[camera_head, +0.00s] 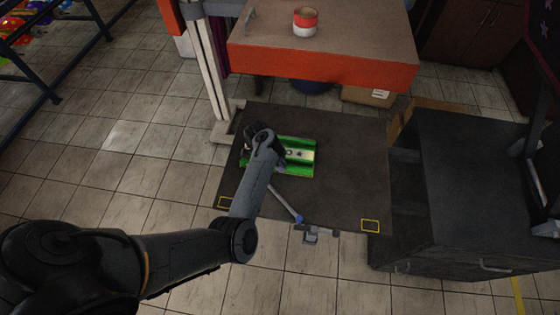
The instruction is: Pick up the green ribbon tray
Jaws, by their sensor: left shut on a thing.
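The green ribbon tray (299,155) is a bright green, shallow piece with a paler metallic middle strip. It shows over the dark mat-like surface in the middle of the camera_head view. My left gripper (250,148) is at the tray's left end and is shut on it. My left wrist and forearm cover part of the tray's left side, and the fingertips are hard to make out. I cannot tell whether the tray touches the dark surface. My right gripper is not in view.
Beyond the dark surface (345,180) stands an orange-edged table (345,40) with a red and white roll (305,22). A dark cabinet (480,190) stands at the right. A small stand-like device (311,235) is at the front edge. Tiled floor lies open at left.

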